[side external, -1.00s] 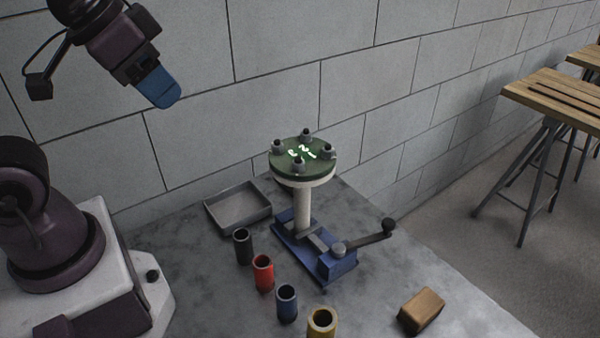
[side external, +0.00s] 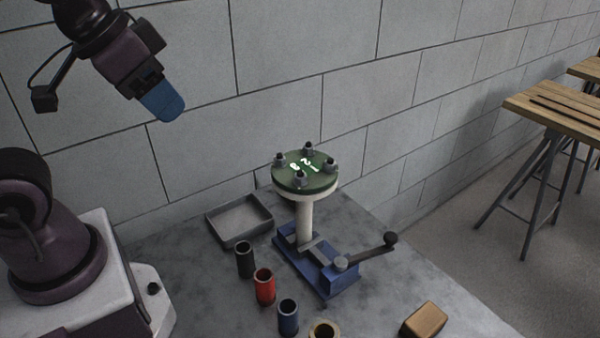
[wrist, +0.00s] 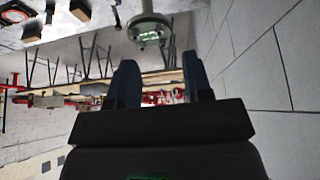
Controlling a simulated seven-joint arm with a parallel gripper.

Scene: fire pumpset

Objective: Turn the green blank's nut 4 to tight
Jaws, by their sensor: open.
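The green blank (side external: 318,183) is a round disc on top of a pale flanged pipe (side external: 304,222), held upright in a blue vise (side external: 325,276). Several grey nuts sit around its rim, including a near one (side external: 300,178), a left one (side external: 280,160), a far one (side external: 308,148) and a right one (side external: 330,164). White numerals 1, 2 and 3 glow on its top; I cannot read a 4. My gripper (side external: 163,103) hangs high at upper left, well apart from the blank. In the wrist view its fingers (wrist: 160,82) are apart and empty; the flange (wrist: 150,30) shows beyond them.
A grey tray (side external: 263,222) lies left of the vise. Black (side external: 245,261), red (side external: 265,287), blue (side external: 288,317) and yellow (side external: 324,331) cylinders stand in front. The vise handle (side external: 372,251) juts right. A wooden block (side external: 424,320) lies at front right. A block wall stands behind.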

